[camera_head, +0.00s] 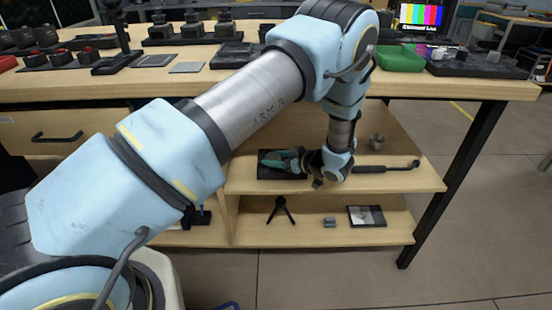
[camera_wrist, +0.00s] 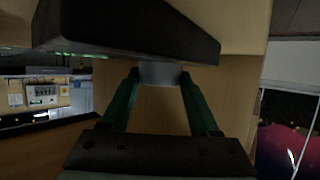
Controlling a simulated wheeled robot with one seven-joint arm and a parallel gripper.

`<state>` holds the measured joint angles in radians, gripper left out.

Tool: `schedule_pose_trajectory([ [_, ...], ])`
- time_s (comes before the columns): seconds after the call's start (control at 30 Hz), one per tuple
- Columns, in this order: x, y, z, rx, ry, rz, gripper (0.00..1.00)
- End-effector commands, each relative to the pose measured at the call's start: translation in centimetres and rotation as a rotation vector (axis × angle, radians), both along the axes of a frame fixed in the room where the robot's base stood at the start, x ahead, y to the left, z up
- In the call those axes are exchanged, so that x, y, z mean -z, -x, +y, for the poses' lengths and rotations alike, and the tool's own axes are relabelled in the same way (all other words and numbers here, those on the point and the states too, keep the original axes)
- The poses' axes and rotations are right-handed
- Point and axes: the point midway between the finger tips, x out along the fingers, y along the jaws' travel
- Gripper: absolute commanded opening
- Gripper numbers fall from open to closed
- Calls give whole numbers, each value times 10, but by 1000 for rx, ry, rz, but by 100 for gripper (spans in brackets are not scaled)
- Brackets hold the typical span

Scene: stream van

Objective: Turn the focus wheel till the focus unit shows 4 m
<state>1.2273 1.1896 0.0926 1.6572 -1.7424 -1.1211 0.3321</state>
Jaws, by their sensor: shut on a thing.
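A low black unit (camera_head: 274,172) lies on the middle shelf, at the left of my gripper (camera_head: 291,160) in the head view. It seems to be the focus unit. In the wrist view a black body (camera_wrist: 120,27) spans the top, and the green fingers of my gripper (camera_wrist: 160,78) close in on a grey piece (camera_wrist: 160,72) just below it. This grey piece appears to be the focus wheel. My gripper is shut on it. I cannot read any distance in either view; the fingers cover part of the unit in the head view.
A black rod-like tool (camera_head: 385,168) and a small grey object (camera_head: 377,141) are on the same shelf at the right. A small tripod (camera_head: 280,209), a grey block (camera_head: 330,222) and a picture card (camera_head: 366,216) are below. The worktop (camera_head: 470,88) overhangs the shelf.

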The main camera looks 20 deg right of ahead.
Motion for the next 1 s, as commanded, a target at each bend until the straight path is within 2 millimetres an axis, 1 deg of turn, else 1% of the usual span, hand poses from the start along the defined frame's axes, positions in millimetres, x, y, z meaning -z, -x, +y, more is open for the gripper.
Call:
schedule_pose_trajectory([
  [0.03,0,0,0,0,0,0,37],
  [0.07,0,0,0,0,0,0,34],
  [0.3,0,0,0,0,0,0,7],
  [0.5,-1,0,0,13,-1,0,6],
  [0.67,-2,1,2,69,-2,1,6],
  [1.0,-1,2,6,307,-4,1,6],
])
